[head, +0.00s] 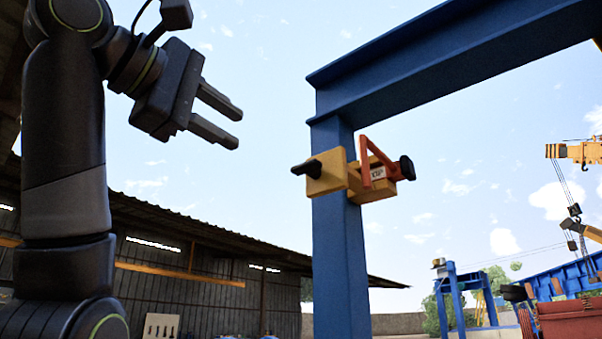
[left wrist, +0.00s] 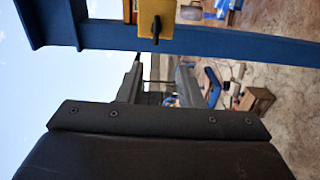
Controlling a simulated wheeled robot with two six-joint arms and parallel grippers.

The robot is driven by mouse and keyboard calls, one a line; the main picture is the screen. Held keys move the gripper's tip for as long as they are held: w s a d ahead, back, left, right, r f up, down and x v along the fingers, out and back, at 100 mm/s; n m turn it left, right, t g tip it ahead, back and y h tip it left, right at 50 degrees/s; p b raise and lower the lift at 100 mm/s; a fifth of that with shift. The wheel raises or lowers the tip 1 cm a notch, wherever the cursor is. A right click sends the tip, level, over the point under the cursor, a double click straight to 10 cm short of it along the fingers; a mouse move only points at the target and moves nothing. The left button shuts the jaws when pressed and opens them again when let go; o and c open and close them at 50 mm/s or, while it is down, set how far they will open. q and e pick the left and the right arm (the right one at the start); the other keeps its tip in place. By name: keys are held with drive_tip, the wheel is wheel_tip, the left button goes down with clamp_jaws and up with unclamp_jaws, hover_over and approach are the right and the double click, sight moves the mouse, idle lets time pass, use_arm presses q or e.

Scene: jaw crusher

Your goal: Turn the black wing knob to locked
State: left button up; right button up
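The black wing knob (head: 304,167) sticks out from the left face of a yellow box (head: 328,174) on a blue post. In the left wrist view the knob (left wrist: 156,30) shows as a dark bar against the yellow face (left wrist: 146,16). My left gripper (head: 228,124) is open and empty, up and to the left of the knob, with clear space between them. In the left wrist view its fingers (left wrist: 160,78) are spread, and the knob lies beyond them. I cannot read any lock marking. My right gripper is not in view.
The blue post (head: 335,260) and overhead beam (head: 450,50) frame the box. An orange-red lever (head: 376,158) and a second black knob (head: 406,168) are on the box's right side. A shed (head: 200,270) and cranes stand far behind. The air left of the box is free.

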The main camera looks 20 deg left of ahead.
use_arm(q)
drive_tip(key=s, duration=0.2)
drive_tip(key=p, duration=0.8)
approach(302, 165)
drive_tip(key=x, duration=0.9)
drive_tip(key=shift+w, duration=0.25)
drive_tip(key=shift+s, duration=0.1)
drive_tip(key=shift+c, duration=0.3)
clamp_jaws()
